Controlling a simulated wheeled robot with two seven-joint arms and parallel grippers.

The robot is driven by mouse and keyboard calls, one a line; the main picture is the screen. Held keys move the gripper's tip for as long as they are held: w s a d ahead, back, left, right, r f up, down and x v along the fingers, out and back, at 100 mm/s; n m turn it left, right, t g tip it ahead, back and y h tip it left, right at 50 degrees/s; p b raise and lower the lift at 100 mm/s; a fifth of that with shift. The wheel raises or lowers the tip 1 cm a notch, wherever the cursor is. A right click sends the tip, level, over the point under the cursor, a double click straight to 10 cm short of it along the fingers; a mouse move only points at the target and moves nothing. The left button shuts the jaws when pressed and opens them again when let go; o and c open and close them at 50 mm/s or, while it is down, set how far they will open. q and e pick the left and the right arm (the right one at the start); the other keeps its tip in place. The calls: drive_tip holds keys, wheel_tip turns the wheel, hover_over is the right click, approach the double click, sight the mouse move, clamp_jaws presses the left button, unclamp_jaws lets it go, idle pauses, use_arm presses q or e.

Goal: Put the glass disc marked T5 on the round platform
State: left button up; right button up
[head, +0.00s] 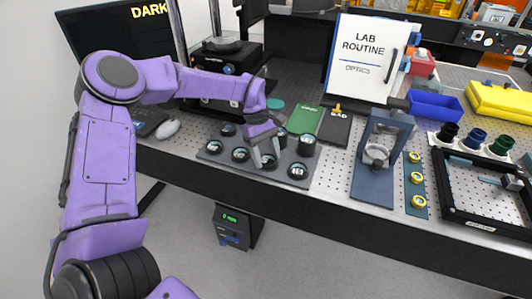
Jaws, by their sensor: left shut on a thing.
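My left gripper (266,158) reaches down over the dark holder plate (255,171) on the bench. It is shut on a glass disc (268,162) with a dark rim, low at the plate. I cannot tell whether the disc is clear of its seat, and I cannot read its mark. Similar dark-rimmed discs stand around it, such as one to the left (240,154) and one to the right (298,171). A round dark platform (222,44) sits on the black instrument behind my left forearm, which partly covers the instrument. My right gripper is not in view.
Taller dark cylinders (306,145) stand close to the right of the gripper. A grey mouse (168,129) lies left of the plate.

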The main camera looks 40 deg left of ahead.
use_arm(q)
drive_tip(key=o, duration=1.2)
drive_tip(key=shift+f, duration=0.1)
drive_tip(key=shift+c, duration=0.2)
drive_tip(key=shift+r, duration=0.35)
drive_tip(key=b+v, duration=0.1)
drive_tip(key=v, duration=1)
drive_tip(key=shift+r+b, duration=0.3)
drive_tip(key=shift+r, duration=0.05)
drive_tip(key=shift+a, duration=0.15)
